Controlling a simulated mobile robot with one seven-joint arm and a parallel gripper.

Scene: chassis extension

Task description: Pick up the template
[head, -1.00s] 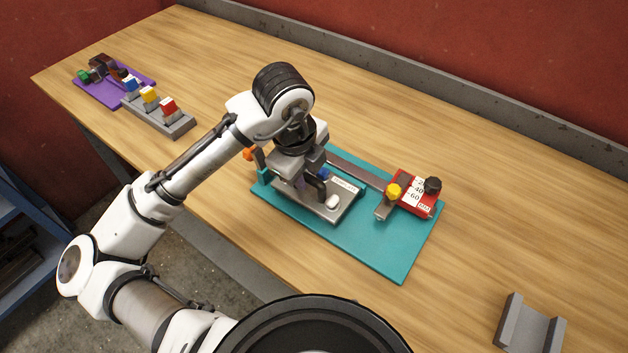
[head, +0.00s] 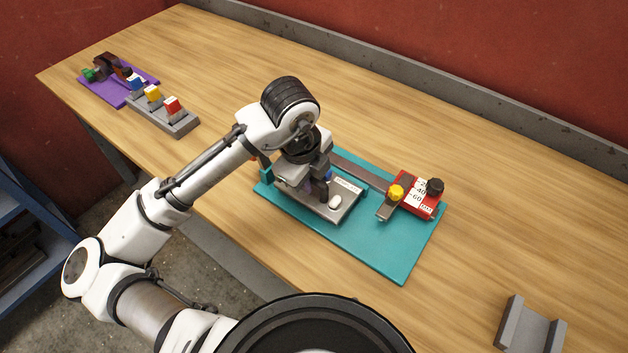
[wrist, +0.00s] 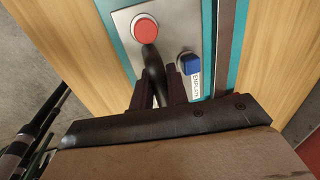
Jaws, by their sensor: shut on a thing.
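The template is a silver plate (head: 325,210) with a white label, lying on the teal base (head: 385,250) beside a grey rail. It also shows in the wrist view (wrist: 170,18), with a red round knob, a blue knob (wrist: 190,63) and a black upright handle (wrist: 153,68). My gripper (head: 319,190) stands over the plate. In the wrist view my gripper (wrist: 158,88) has its two dark fingers on either side of the black handle, shut on it. The plate looks flat on the base; any small gap beneath is not visible. My wrist hides its far left part in the head view.
A red scale block (head: 418,196) with yellow and black knobs sits at the rail's right end. A grey channel block (head: 528,325) is at lower right. A grey rack (head: 165,118) and purple mat (head: 115,92) are at far left. Wood around the base is clear.

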